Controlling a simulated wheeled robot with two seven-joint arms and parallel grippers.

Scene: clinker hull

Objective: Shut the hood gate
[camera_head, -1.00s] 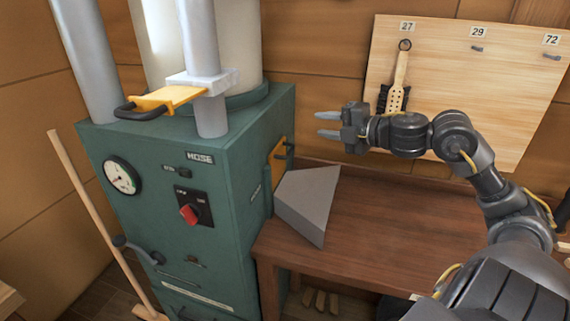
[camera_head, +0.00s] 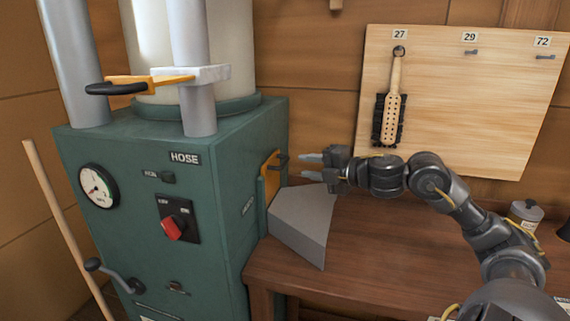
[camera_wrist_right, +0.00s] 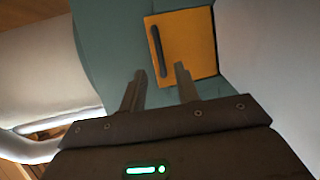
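A yellow gate plate (camera_head: 270,176) with a short black handle (camera_head: 281,159) is on the right side of the green machine, just above a grey wedge-shaped hood (camera_head: 301,223). I take this plate as the hood gate. In the right wrist view the yellow plate (camera_wrist_right: 187,45) lies ahead, with its black handle (camera_wrist_right: 157,51) beyond the gap between the fingers. My right gripper (camera_head: 303,166) is open and empty, a little to the right of the handle and apart from it. Its two separated fingers also show in the wrist view (camera_wrist_right: 160,72). My left gripper is out of view.
The green machine (camera_head: 150,200) carries a dial, a red switch and a crank. Another yellow gate (camera_head: 150,80) with a black handle crosses a grey pipe on top. A wooden bench (camera_head: 370,250) stands below my right arm. A brush (camera_head: 392,110) hangs on the wall board.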

